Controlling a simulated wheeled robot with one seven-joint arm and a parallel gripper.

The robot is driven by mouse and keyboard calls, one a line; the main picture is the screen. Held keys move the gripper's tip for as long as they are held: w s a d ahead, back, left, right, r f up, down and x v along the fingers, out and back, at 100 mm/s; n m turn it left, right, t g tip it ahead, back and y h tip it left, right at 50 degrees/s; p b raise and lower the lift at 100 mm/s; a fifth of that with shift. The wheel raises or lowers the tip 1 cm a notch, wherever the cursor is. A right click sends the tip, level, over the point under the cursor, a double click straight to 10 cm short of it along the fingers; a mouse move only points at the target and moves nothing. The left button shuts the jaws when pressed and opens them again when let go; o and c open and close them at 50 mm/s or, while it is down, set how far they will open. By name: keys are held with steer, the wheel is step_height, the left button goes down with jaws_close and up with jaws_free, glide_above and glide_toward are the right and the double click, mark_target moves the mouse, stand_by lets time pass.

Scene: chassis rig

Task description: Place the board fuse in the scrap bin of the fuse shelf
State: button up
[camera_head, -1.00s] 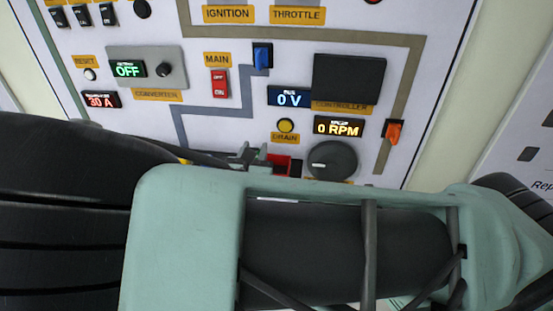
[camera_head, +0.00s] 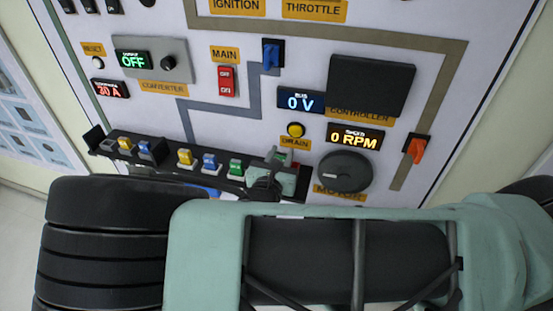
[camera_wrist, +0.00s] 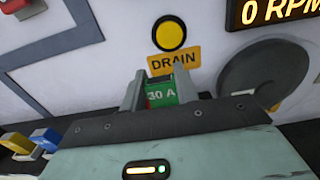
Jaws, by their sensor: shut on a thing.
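My gripper (camera_wrist: 158,90) is shut on a green fuse marked 30 A (camera_wrist: 162,94), held between its two grey fingers just below the DRAIN label in the wrist view. In the head view, my gripper (camera_head: 278,156) is at the right end of the black fuse shelf (camera_head: 172,178), and the fuse is mostly hidden by it. Yellow, blue and green fuses (camera_head: 236,168) stand along the shelf. Small dark, yellow and blue pieces sit at its left end beside a raised black end wall (camera_head: 94,138). I cannot tell which part is the scrap bin. A bit of red shows close to the gripper.
The white panel rises behind, with a yellow DRAIN button (camera_head: 296,130), a large dark MOTOR knob (camera_head: 345,171), an orange switch (camera_head: 416,149) and a red MAIN switch (camera_head: 227,80). The knob is close on the gripper's right. Free air lies above the shelf's left part.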

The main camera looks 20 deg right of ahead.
steer(key=shift+f, duration=1.85)
steer(key=shift+f, duration=0.2)
steer(key=o, duration=0.9)
steer(key=shift+o, duration=0.2)
